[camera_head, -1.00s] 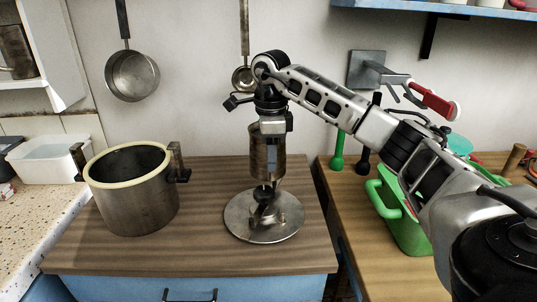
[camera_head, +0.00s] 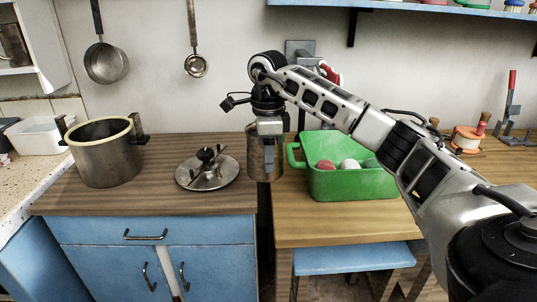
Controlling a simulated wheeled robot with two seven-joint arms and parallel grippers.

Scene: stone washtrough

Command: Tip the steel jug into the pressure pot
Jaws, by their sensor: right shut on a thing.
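The steel jug (camera_head: 254,163) hangs upright below my right gripper (camera_head: 267,148), which is shut on it from above. The jug appears over the gap between the blue cabinet's worktop and the wooden table; its height above them is hard to tell. The pressure pot (camera_head: 108,163) stands open on the left of the worktop, with a pale rim and dark side handles. The jug is well to the right of it. A round steel lid (camera_head: 222,178) with a dark knob lies flat between pot and jug. My left gripper is out of view.
A green basin (camera_head: 352,185) holding balls stands just right of the jug on the wooden table (camera_head: 310,225). A pan (camera_head: 106,64) and a ladle (camera_head: 196,66) hang on the wall. The brown worktop (camera_head: 110,202) is bare in front of the pot.

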